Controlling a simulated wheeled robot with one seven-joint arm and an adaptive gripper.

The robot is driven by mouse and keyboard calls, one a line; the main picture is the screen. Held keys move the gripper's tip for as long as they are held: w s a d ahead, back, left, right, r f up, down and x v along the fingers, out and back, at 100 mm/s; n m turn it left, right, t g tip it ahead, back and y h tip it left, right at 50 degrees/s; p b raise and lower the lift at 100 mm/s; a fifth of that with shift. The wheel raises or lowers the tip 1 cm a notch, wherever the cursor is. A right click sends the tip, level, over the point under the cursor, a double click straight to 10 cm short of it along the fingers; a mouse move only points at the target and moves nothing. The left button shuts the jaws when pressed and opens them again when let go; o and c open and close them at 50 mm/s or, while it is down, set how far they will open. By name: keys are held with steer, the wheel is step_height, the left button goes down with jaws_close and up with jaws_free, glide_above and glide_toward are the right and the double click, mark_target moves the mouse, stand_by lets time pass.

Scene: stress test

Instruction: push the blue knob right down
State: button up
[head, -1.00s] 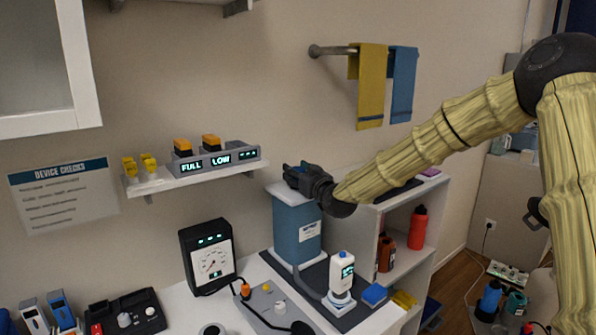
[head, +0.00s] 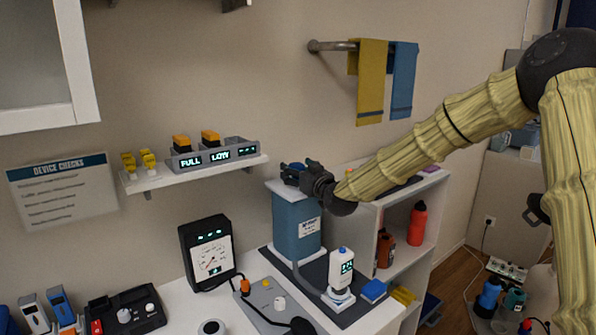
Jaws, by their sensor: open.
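A blue box-shaped tank (head: 297,230) with a white lid (head: 277,186) and a white label stands on the dark mat against the wall. A small patch of blue (head: 295,165) shows at my gripper's fingers above the lid; it looks like the blue knob, mostly hidden by the fingers. My gripper (head: 290,174) is open and reaches in from the right, just over the tank's top. I cannot tell whether the fingers touch the knob or how far down it stands.
A white bottle (head: 341,269) with a display stands in front of the tank. A gauge box (head: 210,256) is to its left. A wall shelf (head: 195,175) with lit chargers is left of my gripper. A white shelf unit (head: 411,245) stands right.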

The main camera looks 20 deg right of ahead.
steer(key=s+d, duration=0.2)
steer(key=s, duration=0.9)
steer(key=shift+s, duration=0.15)
steer(key=shift+d, duration=0.15)
